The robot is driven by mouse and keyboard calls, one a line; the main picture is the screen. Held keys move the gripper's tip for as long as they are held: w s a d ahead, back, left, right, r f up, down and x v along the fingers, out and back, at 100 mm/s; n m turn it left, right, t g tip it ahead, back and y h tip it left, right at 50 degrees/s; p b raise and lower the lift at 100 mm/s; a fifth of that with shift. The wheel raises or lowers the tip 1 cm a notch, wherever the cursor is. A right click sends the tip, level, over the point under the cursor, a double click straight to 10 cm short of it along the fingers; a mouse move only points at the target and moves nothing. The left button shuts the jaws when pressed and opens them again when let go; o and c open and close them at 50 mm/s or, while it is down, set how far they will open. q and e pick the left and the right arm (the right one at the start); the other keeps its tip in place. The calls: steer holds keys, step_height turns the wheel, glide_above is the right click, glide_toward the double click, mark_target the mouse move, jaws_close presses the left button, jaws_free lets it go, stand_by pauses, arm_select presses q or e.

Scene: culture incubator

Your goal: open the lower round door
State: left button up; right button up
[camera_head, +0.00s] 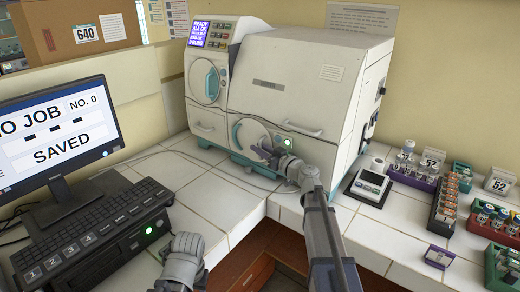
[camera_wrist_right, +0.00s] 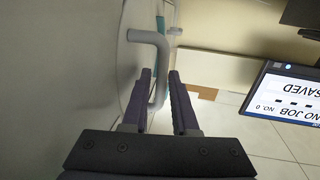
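The lower round door (camera_head: 247,135) is a white disc with a teal rim, low on the front of the white incubator (camera_head: 290,85). It looks closed. My right gripper (camera_head: 272,157) is at the door's lower right edge and hides part of it. In the right wrist view, the door's grey bent handle (camera_wrist_right: 158,70) runs down between the two dark fingers of my right gripper (camera_wrist_right: 161,85). The fingers are apart, with a narrow gap around the bar. My left gripper (camera_head: 183,258) is low at the bottom, away from the door; its fingers are unclear.
An upper round door (camera_head: 206,82) is at the incubator's left. A monitor (camera_head: 55,135) and keyboard (camera_head: 95,225) stand at left. A small scale (camera_head: 370,184) and vial racks (camera_head: 412,170) stand at right. Bare white tiles (camera_head: 205,190) lie before the incubator.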

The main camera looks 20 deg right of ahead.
jaws_close()
stand_by(1.4)
